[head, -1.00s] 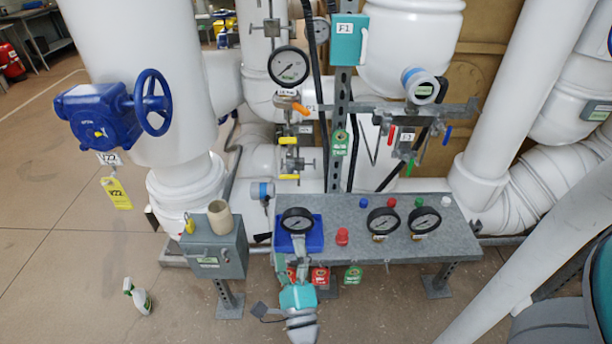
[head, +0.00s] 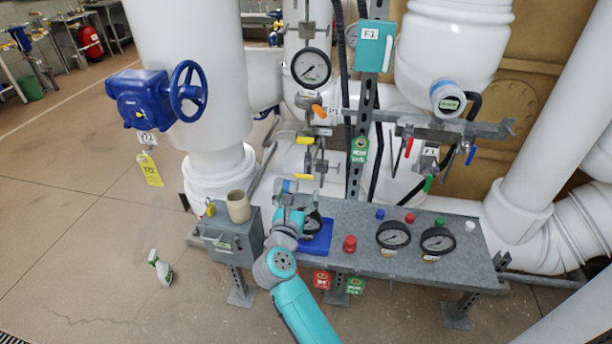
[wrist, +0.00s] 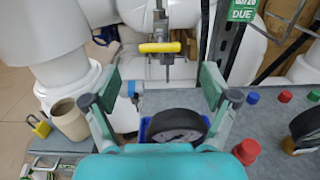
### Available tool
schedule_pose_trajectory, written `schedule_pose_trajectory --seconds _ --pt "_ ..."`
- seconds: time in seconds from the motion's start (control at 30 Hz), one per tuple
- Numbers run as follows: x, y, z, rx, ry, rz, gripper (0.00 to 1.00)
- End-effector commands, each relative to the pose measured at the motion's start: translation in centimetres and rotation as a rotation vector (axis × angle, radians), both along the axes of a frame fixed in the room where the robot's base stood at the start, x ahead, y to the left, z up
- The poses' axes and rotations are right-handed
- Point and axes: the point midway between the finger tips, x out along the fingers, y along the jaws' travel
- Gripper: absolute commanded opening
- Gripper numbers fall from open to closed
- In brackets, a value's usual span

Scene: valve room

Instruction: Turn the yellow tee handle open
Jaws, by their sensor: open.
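A yellow handle (wrist: 160,47) lies level across a small grey valve, ahead of my gripper in the wrist view. In the head view two yellow handles show on the valve column, an upper one (head: 304,140) and a lower one (head: 303,177); the one in the wrist view looks like the lower. My gripper (wrist: 160,88) is open and empty, its two fingers spread below and to either side of that handle, apart from it. In the head view my teal wrist hides most of the gripper, above the left end of the grey bench.
A black gauge (wrist: 174,127) on a blue tray (head: 319,240) sits low between my fingers. A beige cup (head: 238,207) and yellow padlock (wrist: 39,126) stand on a grey box at left. A red knob (head: 349,243) and several gauges are on the bench (head: 400,268). An orange-handled valve (head: 319,111) sits above.

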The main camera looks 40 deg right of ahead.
Motion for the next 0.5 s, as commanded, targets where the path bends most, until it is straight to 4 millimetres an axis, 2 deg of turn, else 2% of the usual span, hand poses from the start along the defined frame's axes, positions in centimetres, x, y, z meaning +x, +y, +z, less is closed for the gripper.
schedule_pose_trajectory --seconds 0.03,0.3,0.5 --pt "0.6 -0.9 0.1 0.001 -0.001 -0.004 0.85" --pt "3.4 -4.5 0.1 -0.001 0.000 -0.002 0.85" --pt "4.7 -6.1 0.1 -0.002 0.001 0.000 0.85"
